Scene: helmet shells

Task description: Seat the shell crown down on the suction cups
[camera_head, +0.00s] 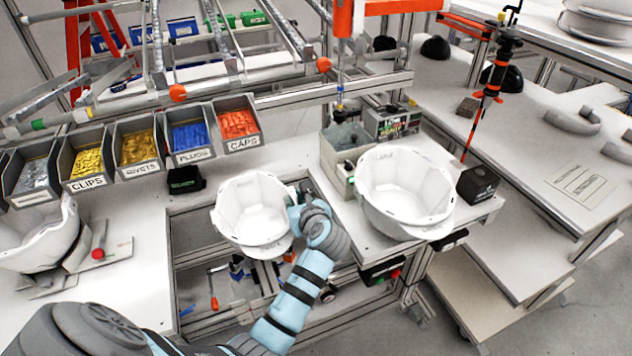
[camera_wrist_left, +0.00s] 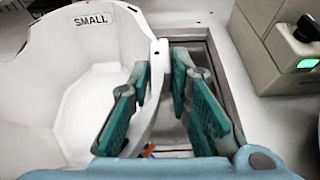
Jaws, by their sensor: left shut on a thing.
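A white helmet shell (camera_head: 243,228) is held crown down, open side up, over the rectangular opening in the bench. My left gripper (camera_head: 299,196) is at its right rim. In the left wrist view the two green-padded fingers of my left gripper (camera_wrist_left: 163,98) are on either side of the rim of the shell (camera_wrist_left: 45,75), which bears a "SMALL" label. The suction cups cannot be made out; the shell hides what lies directly under it. Whether the crown touches anything below cannot be told. My right gripper is not in view.
A larger white shell (camera_head: 380,208) sits on the bench at right, beside a grey bin (camera_head: 338,172) and a black box (camera_head: 478,183). Another shell (camera_head: 40,243) is at far left near a red button (camera_head: 98,253). Labelled parts bins (camera_head: 140,168) line the back.

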